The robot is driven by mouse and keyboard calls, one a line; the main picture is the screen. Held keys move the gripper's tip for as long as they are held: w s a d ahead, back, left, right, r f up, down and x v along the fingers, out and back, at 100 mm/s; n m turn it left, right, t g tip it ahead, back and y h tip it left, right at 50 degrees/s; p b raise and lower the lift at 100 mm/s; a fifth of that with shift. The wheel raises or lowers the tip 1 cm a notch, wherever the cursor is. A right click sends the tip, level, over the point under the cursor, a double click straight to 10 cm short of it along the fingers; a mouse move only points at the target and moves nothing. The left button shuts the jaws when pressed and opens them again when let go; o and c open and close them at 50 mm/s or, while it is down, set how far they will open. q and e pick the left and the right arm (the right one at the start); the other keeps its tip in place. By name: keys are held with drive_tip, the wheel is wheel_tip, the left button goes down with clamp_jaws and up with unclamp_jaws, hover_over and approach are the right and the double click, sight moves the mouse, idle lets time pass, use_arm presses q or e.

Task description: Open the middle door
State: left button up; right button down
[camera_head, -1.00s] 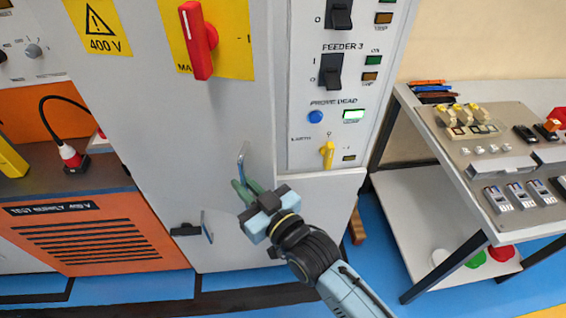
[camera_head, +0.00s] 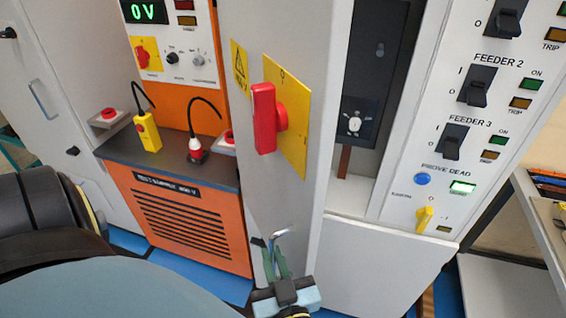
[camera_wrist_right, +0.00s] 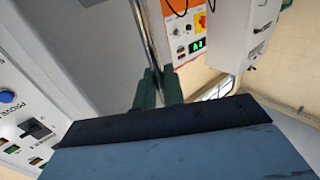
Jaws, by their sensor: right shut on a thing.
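The middle door (camera_head: 290,195) is a grey panel with a red rotary switch (camera_head: 265,118) on a yellow plate. It stands partly open, swung out towards me, with the cabinet interior (camera_head: 365,105) showing to its right. My right gripper (camera_head: 277,264), low in the head view, is shut on the metal door handle (camera_head: 280,235). In the right wrist view the green fingers (camera_wrist_right: 158,88) close around the handle bar (camera_wrist_right: 147,42). The exact finger contact is small and partly hidden. My left gripper is not in view.
Left of the door is an orange test supply unit (camera_head: 180,235) with a yellow device (camera_head: 147,132) on its shelf. Right of the opening is a feeder switch panel (camera_head: 480,130). A grey bench (camera_head: 535,230) stands at the far right. My own arm fills the lower left.

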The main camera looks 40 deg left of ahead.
drive_tip(key=c, duration=1.6)
unclamp_jaws()
drive_tip(key=shift+c, duration=0.2)
drive_tip(key=v, duration=1.3)
drive_tip(key=shift+s, duration=0.15)
drive_tip(key=shift+c, duration=0.4)
